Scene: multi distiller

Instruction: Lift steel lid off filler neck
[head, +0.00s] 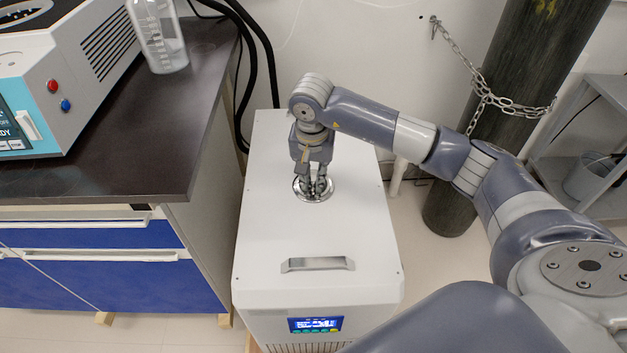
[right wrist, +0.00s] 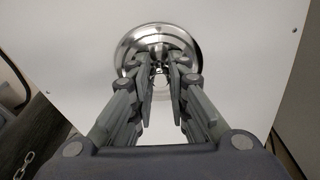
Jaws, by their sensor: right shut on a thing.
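The round steel lid (head: 314,197) sits at the filler neck on top of the white chiller box (head: 270,225). In the right wrist view the shiny lid (right wrist: 129,52) shows as a disc with a raised rim. My right gripper (head: 314,190) points down at it, its fingers (right wrist: 161,75) shut on the small knob at the lid's centre. The fingers partly hide the knob. I cannot tell any gap between the lid and the box top. The neck's opening is hidden. My left gripper is not in view.
A dark bench (head: 130,150) with a device (head: 60,80) and a clear bottle (head: 160,40) stands at the left. A chained gas cylinder (head: 520,100) is behind my right arm. The box has a front handle (head: 318,264) and a lit display (head: 315,324). Black hoses (head: 270,60) run behind.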

